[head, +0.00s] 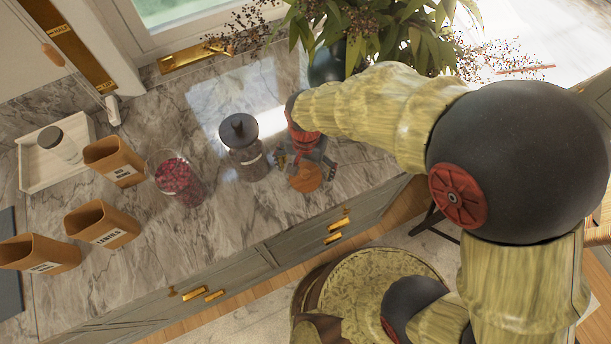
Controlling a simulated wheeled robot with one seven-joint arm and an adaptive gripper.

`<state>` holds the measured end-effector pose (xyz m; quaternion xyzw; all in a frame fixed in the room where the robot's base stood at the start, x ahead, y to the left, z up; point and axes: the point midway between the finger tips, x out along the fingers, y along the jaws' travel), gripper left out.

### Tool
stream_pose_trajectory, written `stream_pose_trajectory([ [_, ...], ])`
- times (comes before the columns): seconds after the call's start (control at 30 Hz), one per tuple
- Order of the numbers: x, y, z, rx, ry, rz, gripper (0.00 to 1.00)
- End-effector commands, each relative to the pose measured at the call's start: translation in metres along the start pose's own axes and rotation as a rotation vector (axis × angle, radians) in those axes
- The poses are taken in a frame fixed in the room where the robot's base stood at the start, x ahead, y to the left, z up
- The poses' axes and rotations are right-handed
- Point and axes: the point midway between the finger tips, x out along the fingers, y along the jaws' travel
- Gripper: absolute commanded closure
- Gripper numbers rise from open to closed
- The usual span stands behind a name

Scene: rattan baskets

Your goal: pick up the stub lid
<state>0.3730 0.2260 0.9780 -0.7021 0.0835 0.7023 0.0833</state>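A round orange-brown piece (305,179) lies on the marble counter near its front edge; it may be the stub lid, but I cannot be sure. My gripper (306,166) is right above it, pointing down, with its dark fingers spread to either side. The gripper covers the back part of the piece, and I cannot tell whether they touch. To its left stands a glass jar (249,164) with dark contents.
A glass of red berries (180,178) stands left of the jar. Several brown labelled canisters, one of them here (113,160), and a white tray (28,172) with a small jar are farther left. A leafy plant (385,30) rises behind my arm.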

Motion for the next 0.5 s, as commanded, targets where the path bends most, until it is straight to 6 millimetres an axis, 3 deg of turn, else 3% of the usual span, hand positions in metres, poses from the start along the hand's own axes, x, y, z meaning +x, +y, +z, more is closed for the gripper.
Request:
stream_pose_trajectory([
  [0.13, 0.019, 0.000, 0.000, 0.000, 0.000, 0.000, 0.06],
  [0.37, 0.020, 0.000, -0.001, -0.001, 0.001, -0.001, 0.06],
  [0.5, 0.020, 0.000, 0.000, -0.001, 0.000, 0.000, 0.14],
])
